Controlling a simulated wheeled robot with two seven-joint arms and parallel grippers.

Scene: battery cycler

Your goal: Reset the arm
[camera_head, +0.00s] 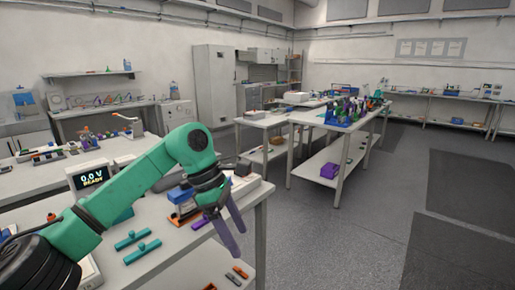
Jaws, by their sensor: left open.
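My left arm, green with black joints, comes in from the lower left over the near bench. My left gripper (238,238) has purple fingers that point down. It is open, with nothing seen between the fingers, near the right end of the near bench (185,262). The arm and gripper hide part of the bench behind them. My right gripper is not in view.
Teal pieces (140,250) lie in front of the arm. A white central table (365,122) holds several coloured items. The grey floor (365,235) at right is clear.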

